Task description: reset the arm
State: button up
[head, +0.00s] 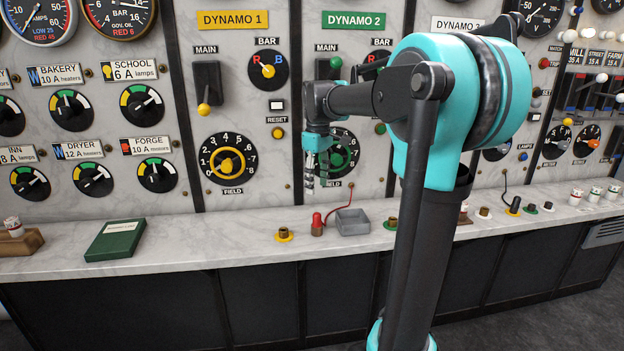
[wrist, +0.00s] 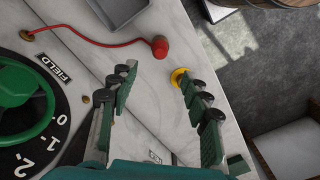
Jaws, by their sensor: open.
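My arm reaches up in front of the panel, with my gripper (head: 317,182) pointing down near the green field handwheel (head: 340,154) of Dynamo 2. In the wrist view my gripper (wrist: 154,74) is open, with its two fingers apart and nothing between them. The red plug (head: 317,224) stands on the ledge below the gripper, its red cord running to the panel. It also shows beyond the fingertips in the wrist view (wrist: 160,46). My arm hides part of the Dynamo 2 and Dynamo 3 sections.
The marble ledge (head: 190,234) runs along the panel. It carries a green book (head: 115,240), a yellow-ringed socket (head: 284,235) and a grey tray (head: 352,222). Dynamo 1's yellow handwheel (head: 228,163) is left of the gripper. The ledge between book and socket is clear.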

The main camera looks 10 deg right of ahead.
jog(key=s+d+f+m+t, duration=0.2)
jog(key=s+f+m, duration=0.2)
jog(key=s+f, duration=0.7)
jog(key=s+d+f+m+t, duration=0.2)
jog(key=s+f+m, duration=0.3)
jog(key=s+f, duration=0.6)
jog(key=shift+f, duration=0.8)
